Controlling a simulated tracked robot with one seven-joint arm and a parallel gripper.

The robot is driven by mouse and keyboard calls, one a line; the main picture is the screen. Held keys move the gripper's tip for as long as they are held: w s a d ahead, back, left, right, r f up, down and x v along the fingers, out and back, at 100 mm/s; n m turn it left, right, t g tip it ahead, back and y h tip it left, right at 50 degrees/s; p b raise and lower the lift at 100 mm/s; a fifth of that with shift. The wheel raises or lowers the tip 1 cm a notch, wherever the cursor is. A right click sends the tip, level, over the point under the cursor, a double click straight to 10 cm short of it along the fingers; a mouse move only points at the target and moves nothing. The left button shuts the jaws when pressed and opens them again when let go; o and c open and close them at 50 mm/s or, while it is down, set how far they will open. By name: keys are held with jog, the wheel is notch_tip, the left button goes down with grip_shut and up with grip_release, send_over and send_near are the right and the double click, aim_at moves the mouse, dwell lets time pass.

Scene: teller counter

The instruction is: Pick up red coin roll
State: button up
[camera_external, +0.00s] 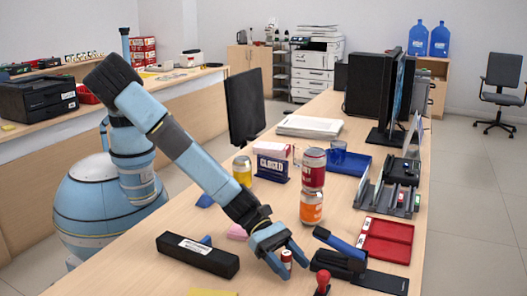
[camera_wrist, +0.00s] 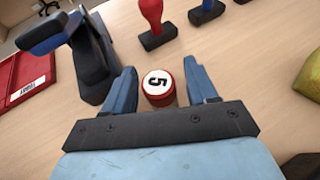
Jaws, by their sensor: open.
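The red coin roll (camera_wrist: 158,86) stands upright on the counter, with a white top marked 5, in the wrist view. In the external view the red coin roll (camera_external: 286,257) is small and partly hidden by my gripper. My gripper (camera_external: 288,264) is low over the counter, open, with a finger on each side of the roll.
A black stapler-like device with a blue lever (camera_external: 340,258) stands close to the right of my gripper. A red-handled stamp (camera_external: 322,282) is in front. A black box (camera_external: 198,254) lies to the left. Stacked cans (camera_external: 312,188) stand behind. A red tray (camera_external: 388,240) lies at right.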

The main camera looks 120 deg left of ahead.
jog(key=shift+w+d+f, duration=0.2)
jog(key=shift+w, duration=0.05)
grip_shut()
dwell(0.4)
